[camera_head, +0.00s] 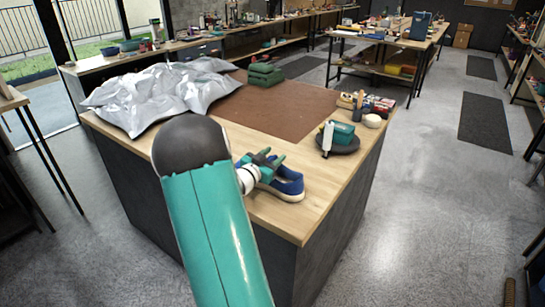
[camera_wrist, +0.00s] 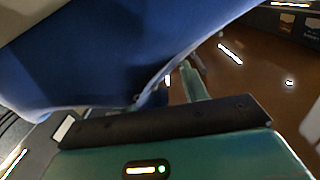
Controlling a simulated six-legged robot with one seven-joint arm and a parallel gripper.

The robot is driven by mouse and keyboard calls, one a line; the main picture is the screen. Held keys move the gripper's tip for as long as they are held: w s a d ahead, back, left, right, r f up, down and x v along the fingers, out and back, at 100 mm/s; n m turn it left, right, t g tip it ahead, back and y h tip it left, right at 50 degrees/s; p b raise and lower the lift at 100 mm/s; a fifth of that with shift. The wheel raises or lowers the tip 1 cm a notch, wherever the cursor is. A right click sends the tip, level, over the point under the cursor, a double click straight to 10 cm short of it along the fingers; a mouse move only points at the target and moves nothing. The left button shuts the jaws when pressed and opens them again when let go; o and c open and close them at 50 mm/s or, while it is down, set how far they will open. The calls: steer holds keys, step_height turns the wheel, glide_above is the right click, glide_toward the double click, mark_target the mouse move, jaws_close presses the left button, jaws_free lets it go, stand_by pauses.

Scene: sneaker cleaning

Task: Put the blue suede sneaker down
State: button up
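The blue suede sneaker (camera_head: 288,184), with a pale sole, is at the near part of the wooden workbench, its toe toward the lower right. I cannot tell whether its sole touches the bench top or is just above it. My gripper (camera_head: 270,160) is over the heel end, with its green fingers at the shoe's collar, and looks shut on it. In the wrist view the sneaker (camera_wrist: 120,55) fills the upper left, close against my gripper. One green finger shows beside the shoe; the other is mostly hidden.
The workbench (camera_head: 262,212) has bare wood around the shoe. A crumpled silver sheet (camera_head: 160,92) lies at its left, a brown mat (camera_head: 275,108) in the middle, and folded green cloths (camera_head: 265,74) behind. A dark round tray (camera_head: 340,147) with a white bottle and teal box stands right.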

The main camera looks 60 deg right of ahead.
steer(key=shift+r, duration=0.1)
steer(key=w+a, duration=0.2)
steer(key=a, duration=1)
steer(key=w+a+r+n+t+y, duration=0.35)
steer(key=w+a+t, duration=0.25)
steer(key=w+a, duration=0.25)
steer(key=w+a+r+n+t+y, duration=0.3)
steer(key=w+a+n+t+y, duration=0.2)
steer(key=w+a+t, duration=0.3)
steer(key=s+a+r+n+y, duration=0.1)
steer(key=a+r+n+y, duration=0.2)
steer(key=a, duration=0.6)
steer(key=a+n+y, duration=0.3)
steer(key=a+y, duration=0.1)
steer(key=a, duration=0.5)
steer(key=s+a+n+g+y, duration=0.1)
steer(key=s+a+n+g, duration=0.1)
steer(key=s+a, duration=0.3)
steer(key=s+a+n+g+y, duration=0.1)
steer(key=s+a+n+g, duration=0.2)
steer(key=s, duration=1)
steer(key=a+n, duration=0.2)
steer(key=a, duration=0.1)
steer(key=shift+a+g, duration=0.15)
steer(key=shift+g, duration=0.15)
